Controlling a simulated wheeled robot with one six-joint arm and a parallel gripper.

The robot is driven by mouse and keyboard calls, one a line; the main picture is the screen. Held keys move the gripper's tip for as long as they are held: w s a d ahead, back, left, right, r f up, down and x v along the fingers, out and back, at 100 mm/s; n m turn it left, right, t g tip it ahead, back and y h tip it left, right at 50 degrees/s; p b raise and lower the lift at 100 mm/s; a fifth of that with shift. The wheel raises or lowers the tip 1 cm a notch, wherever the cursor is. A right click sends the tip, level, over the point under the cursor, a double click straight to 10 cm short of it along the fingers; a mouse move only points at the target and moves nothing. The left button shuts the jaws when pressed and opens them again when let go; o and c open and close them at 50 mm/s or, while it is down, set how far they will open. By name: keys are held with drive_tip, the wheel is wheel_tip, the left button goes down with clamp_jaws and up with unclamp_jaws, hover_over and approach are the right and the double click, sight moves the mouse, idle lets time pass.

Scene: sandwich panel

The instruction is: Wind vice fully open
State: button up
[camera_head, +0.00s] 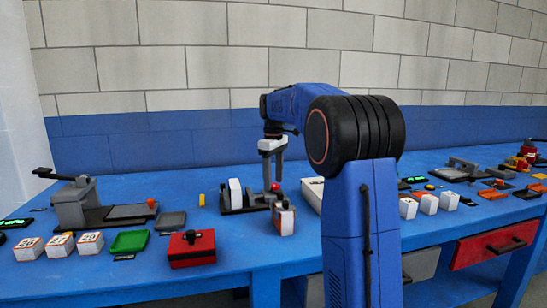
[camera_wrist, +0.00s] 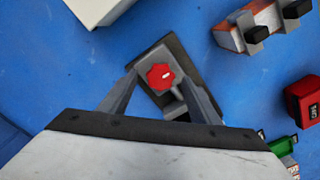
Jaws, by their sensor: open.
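The vice, a small grey and black fixture (camera_head: 235,195) with an upright pale block, stands on the blue bench in the middle of the head view. Its round red knob (camera_head: 275,187) is at its right end. In the wrist view the knob (camera_wrist: 160,76) shows from above with a small white mark, on a grey and dark base. My gripper (camera_head: 272,178) points down over the knob. In the wrist view its two grey fingers (camera_wrist: 160,82) are spread, one on each side of the knob, with gaps visible. I cannot tell how far the vice jaws are apart.
An orange-and-white block with black parts (camera_head: 284,218) stands close in front of the vice. A white box (camera_head: 312,192) is just to the right. A red box (camera_head: 192,248) and a green tray (camera_head: 130,241) lie front left. My arm hides part of the bench.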

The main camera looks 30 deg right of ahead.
sight(273, 184)
wheel_tip(273, 184, up, 16)
drive_tip(key=shift+r, duration=0.25)
idle(0.6)
